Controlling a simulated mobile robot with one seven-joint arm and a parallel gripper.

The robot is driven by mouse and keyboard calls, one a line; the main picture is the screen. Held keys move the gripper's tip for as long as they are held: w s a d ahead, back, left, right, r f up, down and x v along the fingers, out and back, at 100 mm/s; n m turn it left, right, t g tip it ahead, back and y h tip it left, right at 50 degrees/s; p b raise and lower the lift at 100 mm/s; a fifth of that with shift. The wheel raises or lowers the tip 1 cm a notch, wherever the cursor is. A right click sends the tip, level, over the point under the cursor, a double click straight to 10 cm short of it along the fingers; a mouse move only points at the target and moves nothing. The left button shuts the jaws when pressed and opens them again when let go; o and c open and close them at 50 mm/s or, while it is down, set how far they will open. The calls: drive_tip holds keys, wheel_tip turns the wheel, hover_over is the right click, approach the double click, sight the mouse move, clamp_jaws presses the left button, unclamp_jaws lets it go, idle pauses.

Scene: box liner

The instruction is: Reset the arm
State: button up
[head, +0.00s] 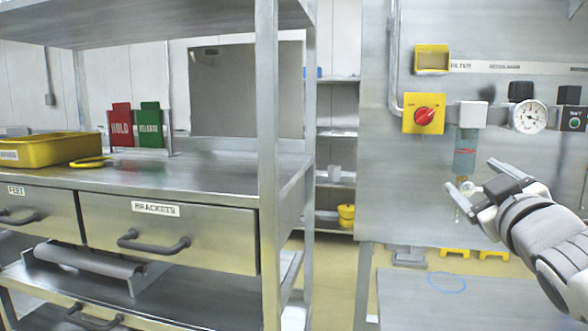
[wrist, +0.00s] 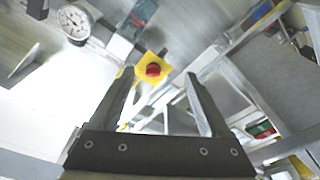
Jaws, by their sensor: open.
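My gripper (head: 477,183) is at the right of the head view, in front of the grey wall panel (head: 380,190) and just below the panel's clear filter bowl (head: 465,155). Its two fingers are spread apart with nothing between them. In the wrist view the open fingers (wrist: 161,85) point toward the yellow plate with the red knob (wrist: 153,69), which shows beyond them. My arm reaches in from the right edge of the head view.
A steel workbench with a BRACKETS drawer (head: 170,230) stands at the left. On it are a yellow tray (head: 45,150) and red HOLD (head: 121,128) and green RELEASE (head: 150,128) cards. The panel carries a red rotary knob (head: 425,116) and a gauge (head: 528,117). Open floor shows between bench and panel.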

drive_tip(key=s+a+f+m+g+y, duration=0.2)
drive_tip(key=s+a+f+g, duration=0.55)
drive_tip(key=f, duration=0.45)
drive_tip(key=s+a+f+m+g+y, duration=0.25)
drive_tip(key=s+a+f+g, duration=0.35)
drive_tip(key=s+a+f, duration=0.45)
wheel_tip(320, 180, up, 19)
drive_tip(key=w+d+p, duration=0.1)
drive_tip(key=w+p, duration=0.1)
drive_tip(key=p, duration=1.8)
drive_tip(key=shift+d+f+h, duration=0.15)
drive_tip(key=shift+d+h, duration=0.05)
drive_tip(key=shift+h, duration=0.25)
